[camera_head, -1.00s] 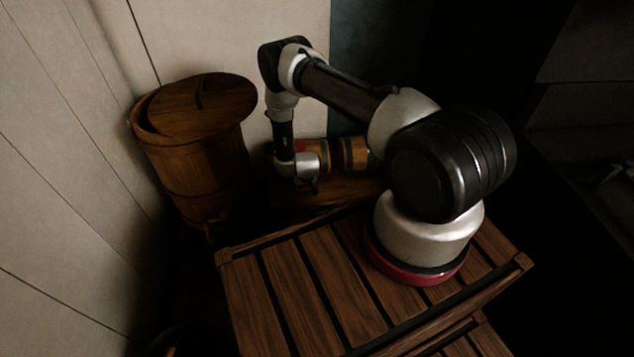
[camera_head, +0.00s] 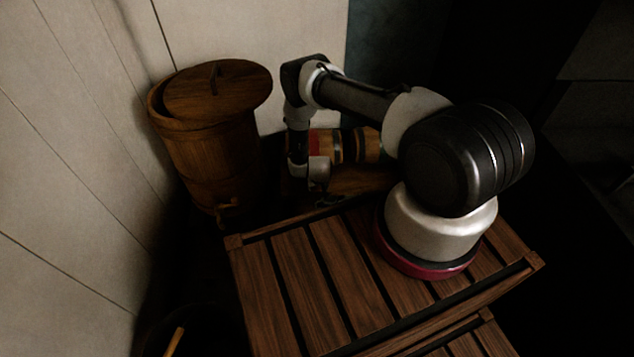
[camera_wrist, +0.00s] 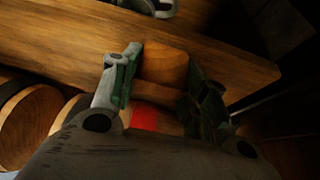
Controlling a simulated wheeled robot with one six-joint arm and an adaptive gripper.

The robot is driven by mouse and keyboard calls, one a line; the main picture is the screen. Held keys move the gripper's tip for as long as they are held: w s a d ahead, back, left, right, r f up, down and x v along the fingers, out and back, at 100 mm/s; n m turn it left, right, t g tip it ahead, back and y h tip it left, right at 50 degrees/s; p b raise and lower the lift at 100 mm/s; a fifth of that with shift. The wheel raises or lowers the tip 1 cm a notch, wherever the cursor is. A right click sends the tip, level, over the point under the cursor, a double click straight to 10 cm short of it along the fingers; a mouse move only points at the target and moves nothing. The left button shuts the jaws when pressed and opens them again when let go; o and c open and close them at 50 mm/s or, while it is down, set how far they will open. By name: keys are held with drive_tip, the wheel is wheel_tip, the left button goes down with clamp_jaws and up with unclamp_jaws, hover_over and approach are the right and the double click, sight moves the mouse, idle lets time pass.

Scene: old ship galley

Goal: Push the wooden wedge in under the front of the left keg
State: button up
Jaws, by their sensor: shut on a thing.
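The wooden wedge (camera_wrist: 165,64) is a small light-brown block between my gripper's fingers in the wrist view. My gripper (camera_wrist: 163,85) is shut on it, with green-padded fingers on either side, over a wooden board (camera_wrist: 225,68). In the head view my gripper (camera_head: 319,186) is low in front of the kegs, and the wedge cannot be made out. A keg with a red band (camera_head: 317,143) lies just behind my gripper; its red band also shows in the wrist view (camera_wrist: 150,118). Whether the wedge touches a keg is hidden.
A tall lidded wooden barrel (camera_head: 205,145) with a tap stands left of my arm. A slatted wooden crate top (camera_head: 285,290) fills the front. Round wooden ends (camera_wrist: 32,115) show at the wrist view's left, and a grey metal item (camera_wrist: 148,6) at its top edge.

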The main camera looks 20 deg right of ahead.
idle(0.4)
drive_tip(key=o, duration=0.8)
drive_tip(key=shift+o, duration=0.2)
drive_tip(key=shift+c, duration=0.5)
drive_tip(key=shift+s, duration=0.1)
drive_tip(key=s+v, duration=0.1)
drive_tip(key=v, duration=0.8)
drive_tip(key=shift+s+a, duration=0.25)
drive_tip(key=shift+s, duration=0.15)
